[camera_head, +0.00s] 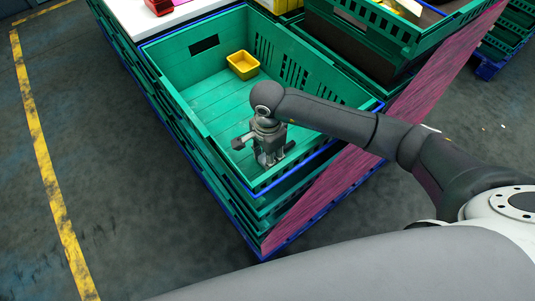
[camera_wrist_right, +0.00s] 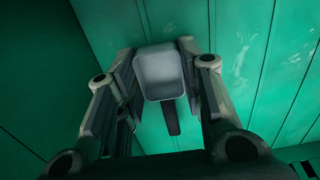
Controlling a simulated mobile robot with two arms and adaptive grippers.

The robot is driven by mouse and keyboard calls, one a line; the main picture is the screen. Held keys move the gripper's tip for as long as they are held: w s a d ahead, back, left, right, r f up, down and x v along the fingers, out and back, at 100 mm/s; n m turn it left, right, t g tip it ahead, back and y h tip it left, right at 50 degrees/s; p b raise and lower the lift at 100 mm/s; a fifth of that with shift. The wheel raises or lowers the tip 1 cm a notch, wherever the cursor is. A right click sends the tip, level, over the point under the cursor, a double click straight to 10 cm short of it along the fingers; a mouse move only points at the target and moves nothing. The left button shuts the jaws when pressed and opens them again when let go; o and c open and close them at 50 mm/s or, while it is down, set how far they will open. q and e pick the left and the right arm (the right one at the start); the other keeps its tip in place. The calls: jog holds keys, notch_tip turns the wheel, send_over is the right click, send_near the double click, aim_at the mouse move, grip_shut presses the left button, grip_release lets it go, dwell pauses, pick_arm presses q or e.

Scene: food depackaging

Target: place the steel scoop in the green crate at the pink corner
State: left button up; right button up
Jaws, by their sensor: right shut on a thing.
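The green crate (camera_head: 193,105) is the open top crate of a stack, and pink film (camera_head: 325,195) wraps the stack's near right corner. My right gripper (camera_head: 271,158) points down into this crate, near the pink corner. In the right wrist view, my right gripper (camera_wrist_right: 161,62) is shut on the steel scoop (camera_wrist_right: 160,78), a grey square bowl with a dark handle pointing toward the bottom of the picture. The green crate floor shows behind the scoop; whether the scoop touches it I cannot tell. In the head view the gripper mostly hides the scoop. My left gripper is out of view.
A yellow tub (camera_head: 243,66) sits at the far side of the crate floor. A taller green crate stack (camera_head: 360,40) stands behind on the right. A white surface with a red item (camera_head: 160,6) lies at the back left. The crate floor's left part is clear.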

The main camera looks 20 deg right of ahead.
jog(key=shift+f, duration=0.4)
jog(key=o, duration=0.6)
jog(key=shift+c, duration=0.2)
jog(key=o, duration=0.5)
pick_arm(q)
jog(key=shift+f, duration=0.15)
